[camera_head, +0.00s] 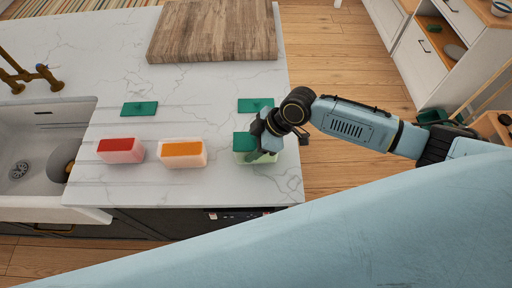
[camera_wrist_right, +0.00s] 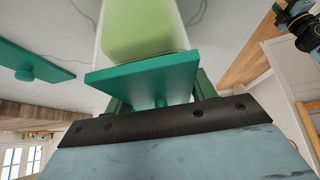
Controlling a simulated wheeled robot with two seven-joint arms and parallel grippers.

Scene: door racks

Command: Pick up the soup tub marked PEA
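A tub with pale green contents (camera_head: 243,157) stands at the right end of the white marble counter. A green lid (camera_head: 243,140) covers it. My right gripper (camera_head: 262,148) is over its right part and hides some of it. In the right wrist view the pale green tub (camera_wrist_right: 143,30) and the underside-to-edge of its lid (camera_wrist_right: 140,75) fill the top middle. The lid's small handle is between my right gripper's fingers (camera_wrist_right: 160,98), which stand apart with gaps beside it. No marking is readable. My left gripper is not in view.
A red tub (camera_head: 121,151) and an orange tub (camera_head: 182,154) stand uncovered to the left. Loose green lids lie behind, one at left (camera_head: 139,108) and one at right (camera_head: 255,104). A wooden board (camera_head: 213,32) is at the back; a sink (camera_head: 40,150) is at far left.

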